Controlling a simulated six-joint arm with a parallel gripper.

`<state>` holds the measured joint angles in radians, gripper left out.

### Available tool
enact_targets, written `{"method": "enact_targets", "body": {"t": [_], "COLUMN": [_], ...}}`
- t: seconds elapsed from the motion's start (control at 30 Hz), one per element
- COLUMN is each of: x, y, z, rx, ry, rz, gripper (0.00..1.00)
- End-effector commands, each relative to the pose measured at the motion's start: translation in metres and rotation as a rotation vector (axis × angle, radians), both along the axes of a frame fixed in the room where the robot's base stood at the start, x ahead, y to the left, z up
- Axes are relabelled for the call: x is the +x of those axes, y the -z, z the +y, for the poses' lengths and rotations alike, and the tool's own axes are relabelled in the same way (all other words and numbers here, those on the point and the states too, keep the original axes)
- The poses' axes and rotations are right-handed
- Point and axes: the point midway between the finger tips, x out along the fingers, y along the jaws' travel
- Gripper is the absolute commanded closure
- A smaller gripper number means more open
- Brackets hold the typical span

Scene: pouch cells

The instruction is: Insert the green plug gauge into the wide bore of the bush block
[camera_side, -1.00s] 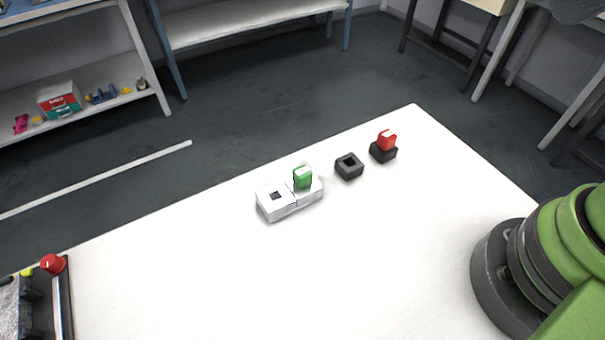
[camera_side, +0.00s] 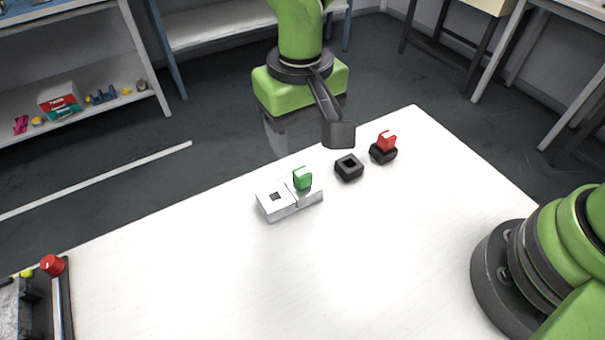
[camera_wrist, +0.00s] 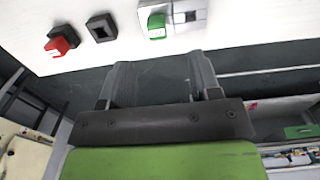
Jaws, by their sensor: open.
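The green plug gauge (camera_side: 302,179) stands upright in the right part of a white two-part block (camera_side: 270,207), which looks like the bush block. The left part has an empty square hole. How deep the gauge sits cannot be told. In the wrist view the green gauge (camera_wrist: 157,27) and the white block (camera_wrist: 214,13) are at the top, beyond the fingertips. My gripper (camera_wrist: 160,68) is open and empty, with both fingers spread. In the side view my gripper (camera_side: 338,136) hangs at the table's far edge, behind and right of the gauge, apart from it.
An empty black square socket (camera_side: 349,167) is right of the white block. Beyond it a red plug (camera_side: 387,141) stands in a second black socket (camera_side: 383,154). A tray with a red knob (camera_side: 53,265) is at the left edge. The front tabletop is clear.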

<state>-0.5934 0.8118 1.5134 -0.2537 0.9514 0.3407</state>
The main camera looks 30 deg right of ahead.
Motion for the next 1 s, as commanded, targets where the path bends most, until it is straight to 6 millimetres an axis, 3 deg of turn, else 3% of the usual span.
{"method": "enact_targets", "body": {"t": [0.1,0.37,0.6,0.93,1.0], "x": [-0.001,0.000,0.000,0.001,0.001], "y": [0.020,0.044,0.080,0.088,0.088], "z": [-0.001,-0.002,-0.006,-0.005,-0.005], "rx": [-0.003,-0.001,0.000,0.003,0.003], "ry": [0.002,0.003,0.001,0.001,0.001], "rz": [0.006,0.004,0.005,0.000,0.001], "gripper": [0.43,0.43,0.43,0.43,0.56]}}
